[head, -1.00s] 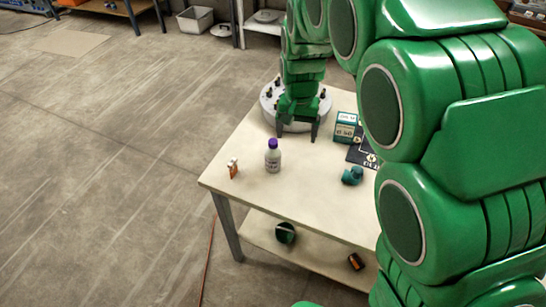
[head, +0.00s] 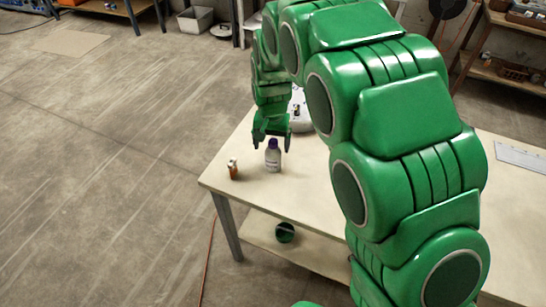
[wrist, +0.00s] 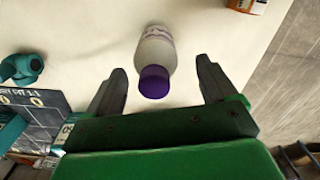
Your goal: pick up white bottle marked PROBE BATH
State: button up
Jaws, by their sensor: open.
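The white bottle (head: 273,158) with a purple cap stands upright on the table near its left end. Its label is too small to read. In the wrist view the bottle (wrist: 157,50) shows its cap toward me, roughly centred between the fingers. My gripper (head: 272,147) is open and points down, just behind and above the bottle in the head view. In the wrist view the two fingers of my gripper (wrist: 161,82) are spread on either side of the cap, apart from it.
A small orange and white item (head: 233,169) stands left of the bottle. A teal object (wrist: 22,68) and a dark printed board (wrist: 42,112) lie on the other side. The table (head: 225,182) has a lower shelf holding a dark green round thing (head: 285,232).

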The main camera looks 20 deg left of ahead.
aim_at(273, 152)
jog(key=f, duration=0.4)
jog(key=shift+s+d, duration=0.15)
jog(key=shift+d, duration=0.15)
jog(key=shift+c, duration=0.5)
jog(key=c, duration=1.2)
jog(key=shift+o, duration=0.2)
jog(key=shift+r, duration=0.1)
